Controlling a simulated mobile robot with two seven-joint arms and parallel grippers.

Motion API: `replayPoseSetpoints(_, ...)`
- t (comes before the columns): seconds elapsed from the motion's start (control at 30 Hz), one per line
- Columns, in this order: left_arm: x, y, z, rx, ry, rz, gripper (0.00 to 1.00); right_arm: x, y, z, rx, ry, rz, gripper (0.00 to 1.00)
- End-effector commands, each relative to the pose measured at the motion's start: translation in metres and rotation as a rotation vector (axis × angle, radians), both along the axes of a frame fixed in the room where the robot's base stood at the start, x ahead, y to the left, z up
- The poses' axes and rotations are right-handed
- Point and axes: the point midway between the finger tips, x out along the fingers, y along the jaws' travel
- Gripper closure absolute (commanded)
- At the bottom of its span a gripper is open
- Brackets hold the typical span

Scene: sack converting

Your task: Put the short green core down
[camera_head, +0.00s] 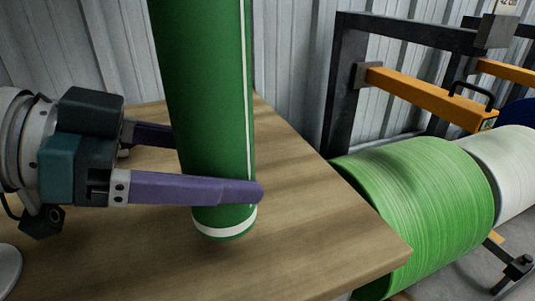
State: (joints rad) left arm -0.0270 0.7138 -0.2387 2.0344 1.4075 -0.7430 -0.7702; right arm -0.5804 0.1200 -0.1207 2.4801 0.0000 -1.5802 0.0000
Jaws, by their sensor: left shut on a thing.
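The green core (207,80) is a tall upright cylinder with a white stripe down its side and a white band near its lower end. My left gripper (222,165) comes in from the left and is shut on the core near its lower end, one purple finger in front and the other behind. The core's lower end shows over the wooden table (310,220); I cannot tell whether it touches the top. Its upper end is out of the picture. My right gripper is not in view.
A large green roll (420,205) and a white roll (503,165) lie right of the table. A dark metal frame (342,85) with an orange bar (425,95) stands behind them. A corrugated metal wall (290,60) is at the back. The table is bare right of the core.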

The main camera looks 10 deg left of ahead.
Motion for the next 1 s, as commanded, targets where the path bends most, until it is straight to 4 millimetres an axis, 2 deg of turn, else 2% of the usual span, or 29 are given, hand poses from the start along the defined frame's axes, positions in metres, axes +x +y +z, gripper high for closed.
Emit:
replayPoseSetpoints(0.1,0.000,0.000,-0.022,-0.002,0.004,0.003,1.00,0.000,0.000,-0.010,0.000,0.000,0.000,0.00)
replayPoseSetpoints(0.23,0.000,0.000,-0.037,-0.003,0.002,0.002,1.00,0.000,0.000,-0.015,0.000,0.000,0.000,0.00)
replayPoseSetpoints(0.67,0.000,0.000,-0.043,-0.001,0.000,0.001,1.00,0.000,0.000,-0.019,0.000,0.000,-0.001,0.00)
replayPoseSetpoints(0.7,0.000,0.000,-0.044,0.001,0.002,0.000,0.21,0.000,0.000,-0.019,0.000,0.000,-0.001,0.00)
replayPoseSetpoints(0.9,0.000,0.000,-0.043,0.001,0.003,0.001,0.00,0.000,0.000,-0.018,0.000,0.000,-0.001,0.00)
replayPoseSetpoints(1.0,0.000,0.000,-0.043,0.001,0.003,0.001,0.00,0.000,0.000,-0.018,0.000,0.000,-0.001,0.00)
